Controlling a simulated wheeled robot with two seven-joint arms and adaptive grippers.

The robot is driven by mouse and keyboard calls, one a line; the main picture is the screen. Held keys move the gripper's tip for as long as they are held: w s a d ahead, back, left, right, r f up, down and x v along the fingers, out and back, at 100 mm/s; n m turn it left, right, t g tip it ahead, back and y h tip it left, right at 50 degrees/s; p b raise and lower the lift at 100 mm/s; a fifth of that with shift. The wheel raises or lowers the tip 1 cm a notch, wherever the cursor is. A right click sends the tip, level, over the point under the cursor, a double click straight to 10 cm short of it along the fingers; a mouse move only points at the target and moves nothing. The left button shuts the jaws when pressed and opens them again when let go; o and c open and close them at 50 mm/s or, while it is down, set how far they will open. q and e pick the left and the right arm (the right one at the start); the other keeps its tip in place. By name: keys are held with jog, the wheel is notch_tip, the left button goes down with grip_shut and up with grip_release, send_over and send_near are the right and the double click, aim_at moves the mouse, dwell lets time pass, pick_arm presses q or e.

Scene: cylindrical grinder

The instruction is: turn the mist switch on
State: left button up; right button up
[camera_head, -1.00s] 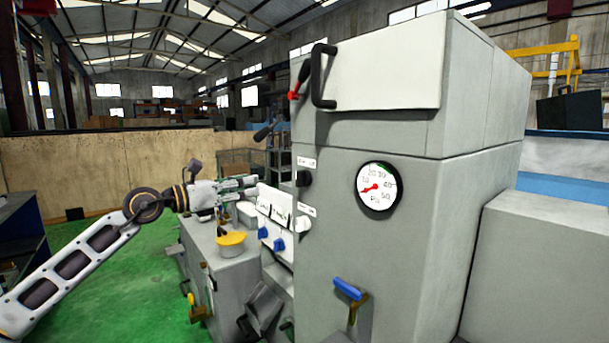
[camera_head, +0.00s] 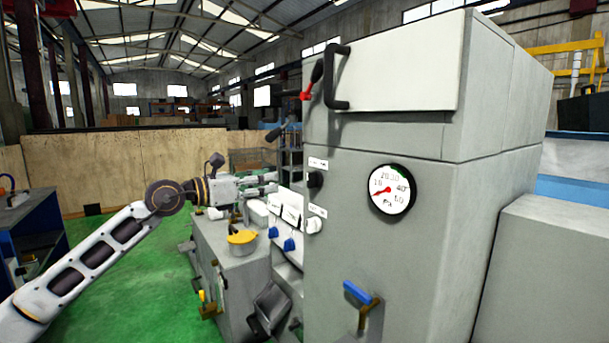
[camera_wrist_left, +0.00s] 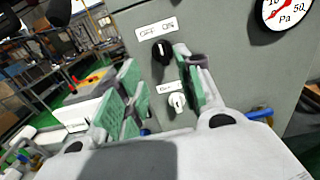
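The grinder's grey front panel carries a black knob (camera_head: 315,180) under a white label. The wrist view shows this black knob (camera_wrist_left: 161,51) under a label reading OFF and ON. Below it is a white knob (camera_head: 313,225) under a smaller label, which also shows in the wrist view (camera_wrist_left: 178,101). I cannot read which one is the mist switch. My left gripper (camera_head: 276,183) is left of the black knob and apart from it. In the wrist view its green-padded fingers (camera_wrist_left: 158,68) are spread and empty, with the knobs visible beyond them. My right gripper is out of view.
A pressure gauge (camera_head: 391,189) is on the panel to the right. A black door handle (camera_head: 335,77) sticks out above. Blue knobs (camera_head: 290,244) are below the gripper, and a yellow-topped part (camera_head: 242,237) is on the lower machine body. A blue-handled lever (camera_head: 358,292) is lower right.

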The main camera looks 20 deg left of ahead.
aim_at(308, 174)
pick_arm(q)
jog(key=p+x, duration=0.2)
jog(key=x, duration=0.5)
jog(key=shift+w+d+r, duration=0.1)
jog(key=shift+w+d, duration=0.35)
jog(key=shift+w, duration=0.05)
jog(key=shift+w+d+p, duration=0.25)
jog(key=shift+p, duration=0.05)
jog(key=shift+p+x, duration=0.3)
jog(key=shift+x, duration=1)
jog(key=shift+w+d, duration=0.2)
jog(key=shift+w, duration=0.1)
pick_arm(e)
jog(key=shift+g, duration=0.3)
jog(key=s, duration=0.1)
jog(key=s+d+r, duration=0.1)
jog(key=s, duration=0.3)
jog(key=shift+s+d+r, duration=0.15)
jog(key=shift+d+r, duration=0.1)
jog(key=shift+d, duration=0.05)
pick_arm(q)
grip_shut()
